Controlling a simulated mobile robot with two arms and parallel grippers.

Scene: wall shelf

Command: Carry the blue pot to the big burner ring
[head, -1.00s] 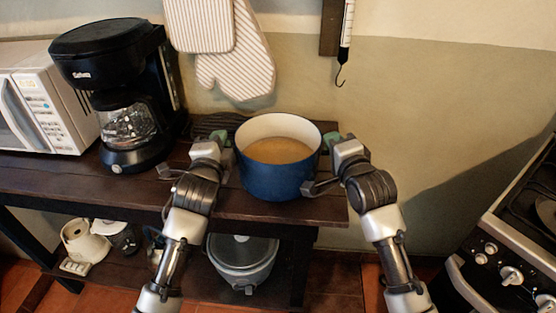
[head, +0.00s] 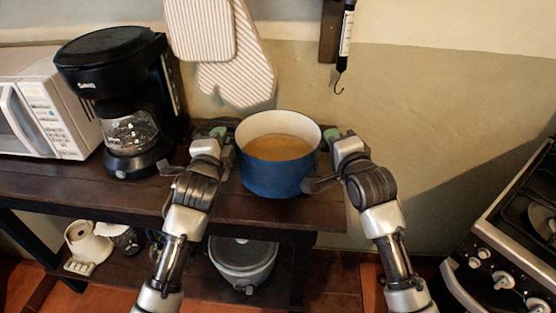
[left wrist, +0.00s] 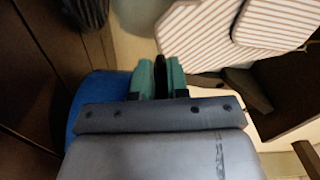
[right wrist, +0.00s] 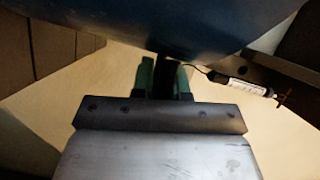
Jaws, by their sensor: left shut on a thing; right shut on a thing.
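The blue pot (head: 275,178), with a white inside and brown contents, is upright over the right part of the dark wooden shelf. Whether its base touches the shelf is hard to tell. My left gripper (head: 222,134) is shut on its left handle, seen as a dark bar between the green finger pads in the left wrist view (left wrist: 160,78). My right gripper (head: 332,136) is shut on the right handle, also dark between the pads in the right wrist view (right wrist: 163,78). A burner (head: 543,220) shows partly on the stove at the right edge; its size is unclear.
The stove (head: 490,235) stands right, beyond a gap from the shelf (head: 110,190). A coffee maker (head: 120,100) and microwave (head: 45,105) stand left. Oven mitts (head: 235,60) and a hanging hook scale (head: 345,35) are on the wall behind. A cooker (head: 243,262) sits below.

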